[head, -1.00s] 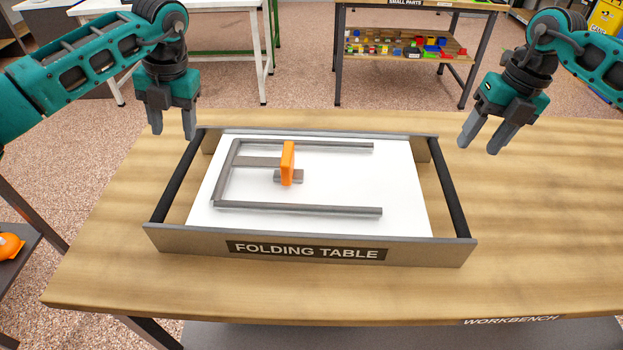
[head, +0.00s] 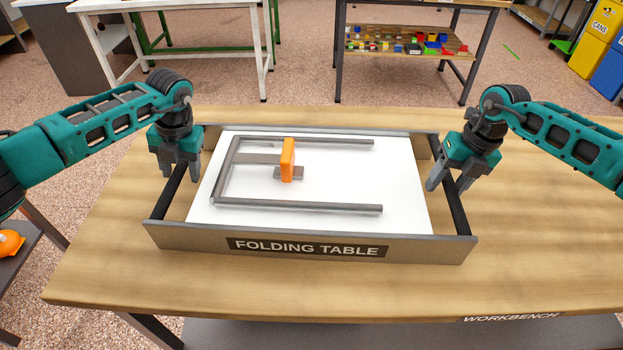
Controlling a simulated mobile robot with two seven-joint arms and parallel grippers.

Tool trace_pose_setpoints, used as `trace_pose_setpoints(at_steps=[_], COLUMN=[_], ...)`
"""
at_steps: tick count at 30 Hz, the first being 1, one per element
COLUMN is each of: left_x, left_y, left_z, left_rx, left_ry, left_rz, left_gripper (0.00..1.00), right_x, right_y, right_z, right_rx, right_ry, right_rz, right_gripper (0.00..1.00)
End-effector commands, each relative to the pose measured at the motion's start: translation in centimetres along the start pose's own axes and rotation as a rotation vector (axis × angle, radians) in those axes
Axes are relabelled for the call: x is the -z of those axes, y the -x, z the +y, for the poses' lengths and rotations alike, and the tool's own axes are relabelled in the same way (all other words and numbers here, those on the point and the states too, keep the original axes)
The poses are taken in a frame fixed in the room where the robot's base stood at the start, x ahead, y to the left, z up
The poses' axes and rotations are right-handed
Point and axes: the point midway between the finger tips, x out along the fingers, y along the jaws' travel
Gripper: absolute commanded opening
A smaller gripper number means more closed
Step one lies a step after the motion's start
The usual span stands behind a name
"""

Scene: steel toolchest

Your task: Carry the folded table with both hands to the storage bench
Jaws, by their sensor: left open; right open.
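The folded table (head: 400,180) is a white panel with folded grey legs and an orange upright piece (head: 288,160). It lies flat in a shallow tray (head: 200,238) labelled FOLDING TABLE, which rests on the wooden workbench (head: 540,220). The tray has a dark bar along its left side and another along its right side. My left gripper (head: 180,174) is open at the left bar, its fingers around or just above it. My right gripper (head: 446,186) is open at the right bar in the same way. I cannot tell whether the fingers touch the bars.
The workbench is clear to the right of the tray and in front of it. Behind it stand a white table (head: 180,5) and a shelf with small coloured parts (head: 410,44). A yellow bin (head: 597,45) is at the far right. An orange object (head: 10,243) sits at the left edge.

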Motion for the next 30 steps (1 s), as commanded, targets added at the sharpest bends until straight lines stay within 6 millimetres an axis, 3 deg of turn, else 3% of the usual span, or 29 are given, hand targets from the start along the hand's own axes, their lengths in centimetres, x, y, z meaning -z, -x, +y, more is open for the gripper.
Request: trace_pose_setpoints(at_steps=[10,26,30], left_x=[-0.01,-0.01,-0.01], left_y=[-0.23,-0.19,-0.18], left_z=[-0.04,-0.05,-0.05], left_rx=[0.000,0.001,0.001], left_ry=[-0.001,-0.001,-0.001], left_rz=[-0.001,-0.001,-0.001], left_gripper=[0.53,0.02,0.00], right_x=[0.00,0.00,0.00], right_y=[-0.23,-0.19,-0.18], right_z=[-0.02,-0.02,-0.02], right_rx=[0.000,0.000,0.000], right_ry=[0.000,-0.001,-0.001], right_rz=[0.000,0.000,0.000], right_gripper=[0.52,0.01,0.00])
